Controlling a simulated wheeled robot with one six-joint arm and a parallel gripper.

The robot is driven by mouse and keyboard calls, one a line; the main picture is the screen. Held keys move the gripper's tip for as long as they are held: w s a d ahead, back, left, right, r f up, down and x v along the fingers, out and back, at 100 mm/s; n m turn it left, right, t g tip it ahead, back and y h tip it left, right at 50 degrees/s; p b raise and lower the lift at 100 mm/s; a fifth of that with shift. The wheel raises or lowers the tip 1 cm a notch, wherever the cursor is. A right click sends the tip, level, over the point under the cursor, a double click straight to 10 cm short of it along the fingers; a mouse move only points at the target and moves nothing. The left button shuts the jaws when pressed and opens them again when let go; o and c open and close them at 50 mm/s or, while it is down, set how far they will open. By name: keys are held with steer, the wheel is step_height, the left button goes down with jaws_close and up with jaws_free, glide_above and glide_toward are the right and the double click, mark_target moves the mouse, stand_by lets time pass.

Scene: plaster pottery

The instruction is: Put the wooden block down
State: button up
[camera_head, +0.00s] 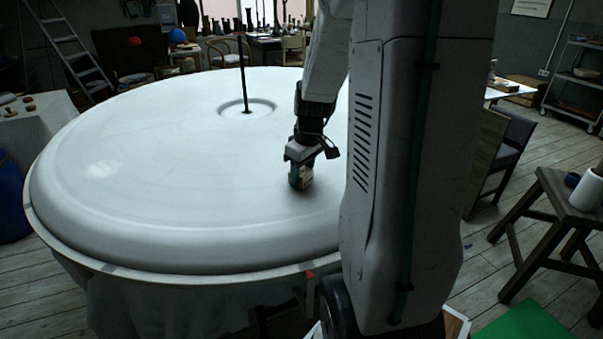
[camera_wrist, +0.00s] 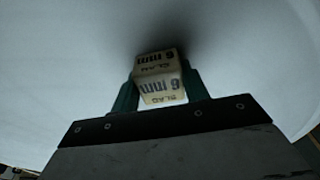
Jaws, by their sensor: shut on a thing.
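The wooden block (camera_wrist: 160,78) is pale, with dark printed lettering, "6 mm" among it. In the wrist view my gripper (camera_wrist: 158,92) has its two green fingers shut on either side of the block. In the head view the block (camera_head: 304,178) is low at the surface of the big round white plaster disc (camera_head: 150,170), near its right part. My gripper (camera_head: 300,172) points down over the disc there. A dark shadow lies close around the block. I cannot tell if the block touches the disc.
A thin dark rod (camera_head: 242,75) stands upright at the disc's centre, in a shallow ring. The disc around the block is bare. A wooden stool (camera_head: 560,195) stands at the right, and a ladder (camera_head: 68,45) at the back left.

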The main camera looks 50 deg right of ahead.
mark_target(307, 173)
steer(key=shift+f, duration=0.1)
steer(key=o, duration=1)
step_height(307, 173, up, 12)
steer(key=s, duration=0.2)
steer(key=s+a+r, duration=0.1)
steer(key=a, duration=0.5)
steer(key=s+a+r, duration=0.2)
steer(key=a, duration=0.5)
steer(key=s+a+f, duration=0.1)
steer(key=s+a, duration=1)
steer(key=a, duration=0.1)
steer(key=shift+f+m+g, duration=0.3)
steer(key=shift+m, duration=0.1)
